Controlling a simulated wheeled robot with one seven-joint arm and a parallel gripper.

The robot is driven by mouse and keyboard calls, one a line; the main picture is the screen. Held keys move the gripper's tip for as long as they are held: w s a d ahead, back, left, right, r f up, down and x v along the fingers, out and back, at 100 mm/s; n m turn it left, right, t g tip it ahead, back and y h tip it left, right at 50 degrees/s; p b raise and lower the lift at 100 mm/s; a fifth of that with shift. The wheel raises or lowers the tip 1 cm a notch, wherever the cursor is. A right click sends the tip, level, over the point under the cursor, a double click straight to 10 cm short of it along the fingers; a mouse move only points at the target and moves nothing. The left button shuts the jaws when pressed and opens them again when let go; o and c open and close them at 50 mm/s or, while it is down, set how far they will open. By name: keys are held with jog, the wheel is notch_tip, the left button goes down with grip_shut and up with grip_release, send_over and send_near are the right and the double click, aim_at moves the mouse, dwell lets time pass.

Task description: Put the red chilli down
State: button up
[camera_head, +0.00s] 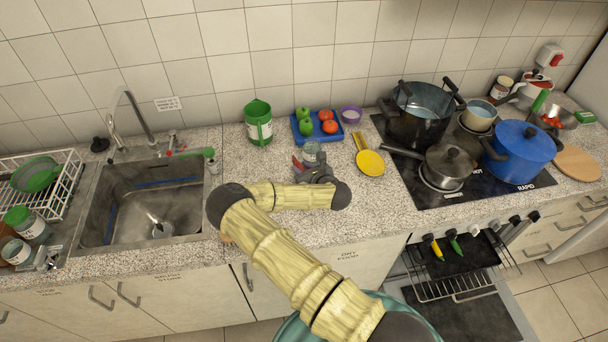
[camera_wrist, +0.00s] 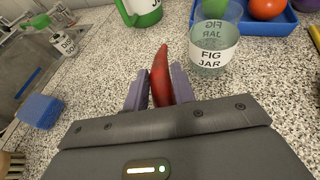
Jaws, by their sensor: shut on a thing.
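The red chilli (camera_wrist: 161,70) is upright in the wrist view, clasped between the two purple-grey fingers of my gripper (camera_wrist: 158,88). Its tip points away from the gripper, toward the counter's back. I cannot tell whether the chilli touches the counter.
A glass fig jar (camera_wrist: 213,50) stands just ahead and right of the chilli. Behind are a green jar (camera_head: 258,122) and a blue tray (camera_head: 317,137) with tomatoes and green produce.

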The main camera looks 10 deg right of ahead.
jog(key=shift+d, duration=0.1)
jog(key=shift+d+f+p, duration=0.1)
jog(key=shift+f+p, duration=0.4)
jog(key=shift+f, duration=1.3)
jog(key=shift+f, duration=0.2)
jog(key=o, duration=1)
jog(key=shift+r, duration=0.1)
